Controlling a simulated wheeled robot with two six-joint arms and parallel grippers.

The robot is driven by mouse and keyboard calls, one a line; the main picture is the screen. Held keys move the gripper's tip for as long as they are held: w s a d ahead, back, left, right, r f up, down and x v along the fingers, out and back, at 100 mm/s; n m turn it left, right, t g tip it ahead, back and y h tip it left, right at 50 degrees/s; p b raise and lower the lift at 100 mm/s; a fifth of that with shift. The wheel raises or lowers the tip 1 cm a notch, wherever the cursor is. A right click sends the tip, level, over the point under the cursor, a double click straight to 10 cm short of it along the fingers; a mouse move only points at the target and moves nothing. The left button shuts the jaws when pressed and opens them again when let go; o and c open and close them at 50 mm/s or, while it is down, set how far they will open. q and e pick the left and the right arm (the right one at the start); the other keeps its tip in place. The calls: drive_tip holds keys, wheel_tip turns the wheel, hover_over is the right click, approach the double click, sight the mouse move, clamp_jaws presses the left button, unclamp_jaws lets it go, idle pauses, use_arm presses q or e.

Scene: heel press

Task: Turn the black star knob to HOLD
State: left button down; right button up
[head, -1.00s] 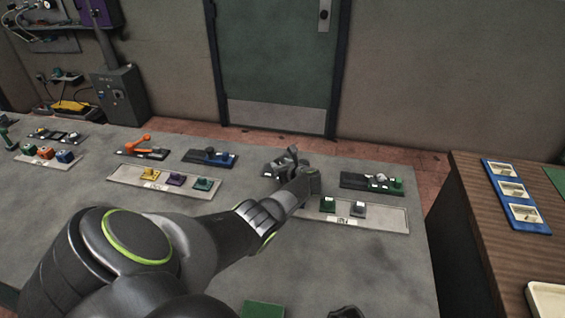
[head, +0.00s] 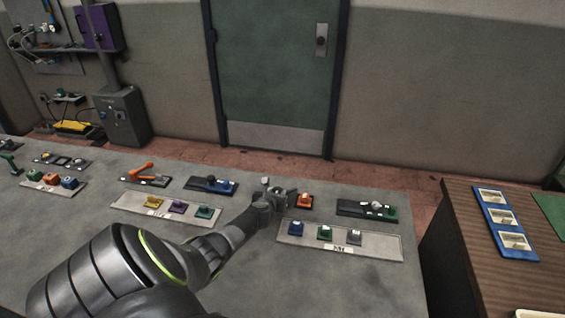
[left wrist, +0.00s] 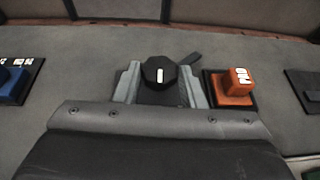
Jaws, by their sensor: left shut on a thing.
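The black star knob (left wrist: 158,72) shows in the left wrist view with a white pointer mark on top. The mark points nearly straight up and down in that picture. My left gripper (left wrist: 161,84) has one finger on each side of the knob and is shut on it. In the head view my left gripper (head: 279,191) is at the back row of the bench, and it hides most of the knob. I cannot read a HOLD mark in either view. My right gripper is not in view.
An orange block with a white label (left wrist: 237,82) sits close right of the knob; the head view shows it too (head: 304,201). A pale panel (head: 380,248) with several small knobs lies in front. A blue-and-black unit (head: 213,186) is at left. Bare bench lies further forward.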

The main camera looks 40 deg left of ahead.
use_arm(q)
drive_tip(key=shift+s+a+f+m+t+h+b, duration=0.1)
drive_tip(key=shift+a+m+t+h+b, duration=0.1)
drive_tip(key=shift+m+h, duration=0.3)
drive_tip(key=shift+a+m+t+h+b, duration=0.15)
drive_tip(key=shift+m+t+h+b, duration=0.05)
drive_tip(key=shift+m+h, duration=0.25)
drive_tip(key=m+h+b, duration=0.1)
drive_tip(key=h+b, duration=0.1)
drive_tip(key=m+h+b, duration=0.2)
drive_tip(key=b, duration=0.1)
drive_tip(key=a+m+h+b, duration=0.1)
drive_tip(key=m+h+b, duration=0.1)
drive_tip(key=b, duration=0.1)
drive_tip(key=shift+f+m+t+h, duration=0.1)
drive_tip(key=shift+m+t+h, duration=0.15)
drive_tip(key=shift+t, duration=0.15)
drive_tip(key=shift+a+r+m+h+b, duration=0.1)
drive_tip(key=shift+r+m+h+b, duration=0.15)
drive_tip(key=shift+m+h+b, duration=0.75)
drive_tip(key=shift+n+y+b, duration=0.3)
drive_tip(key=shift+n+b, duration=0.05)
drive_tip(key=shift+n, duration=0.05)
drive_tip(key=c, duration=0.9)
unclamp_jaws()
